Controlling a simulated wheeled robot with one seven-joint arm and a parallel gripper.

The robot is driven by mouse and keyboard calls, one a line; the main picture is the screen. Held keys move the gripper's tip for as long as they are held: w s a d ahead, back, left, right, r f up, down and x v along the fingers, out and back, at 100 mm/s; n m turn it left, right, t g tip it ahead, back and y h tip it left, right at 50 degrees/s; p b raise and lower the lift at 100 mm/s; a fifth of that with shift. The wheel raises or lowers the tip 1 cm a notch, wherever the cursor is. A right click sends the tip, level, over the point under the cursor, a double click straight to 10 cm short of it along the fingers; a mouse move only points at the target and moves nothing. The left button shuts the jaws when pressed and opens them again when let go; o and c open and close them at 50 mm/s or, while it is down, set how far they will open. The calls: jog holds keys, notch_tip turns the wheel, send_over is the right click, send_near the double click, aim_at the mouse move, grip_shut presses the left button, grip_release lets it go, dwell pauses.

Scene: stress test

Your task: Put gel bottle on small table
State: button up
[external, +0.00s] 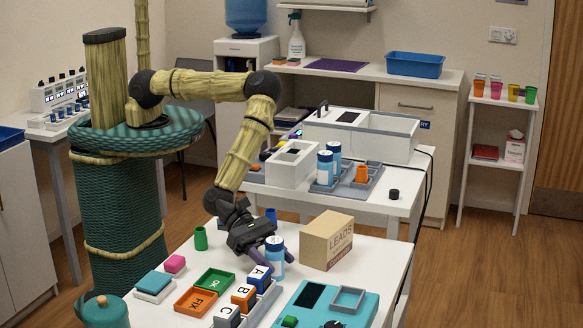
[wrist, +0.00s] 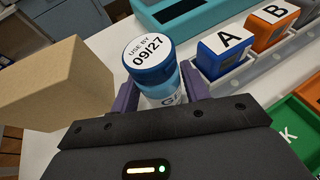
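A gel bottle with a blue cap and a "USE BY 09/27" lid (wrist: 152,52) stands upright at the front table (external: 376,254). In the external view the bottle (external: 275,264) is right under my gripper (external: 268,246). In the wrist view my gripper (wrist: 160,92) has one purple finger on each side of the bottle, very close to it. I cannot tell if the fingers press on it. Its label is partly hidden by the gripper, and only "GE" shows. Which surface is the small table is not marked; a small white shelf stand (external: 489,101) is at the right.
A cardboard box (external: 326,240) is close to the bottle; it also shows in the wrist view (wrist: 50,92). Lettered blocks A (external: 259,275), B and C stand beside the bottle. A teal case (external: 318,317) lies in front. Another white table (external: 385,199) behind holds similar bottles.

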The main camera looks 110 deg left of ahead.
jog(key=shift+o, duration=1.1)
jog(key=shift+r, duration=0.15)
jog(key=b+v, duration=0.2)
jog(key=v, duration=1)
jog(key=shift+a, duration=0.1)
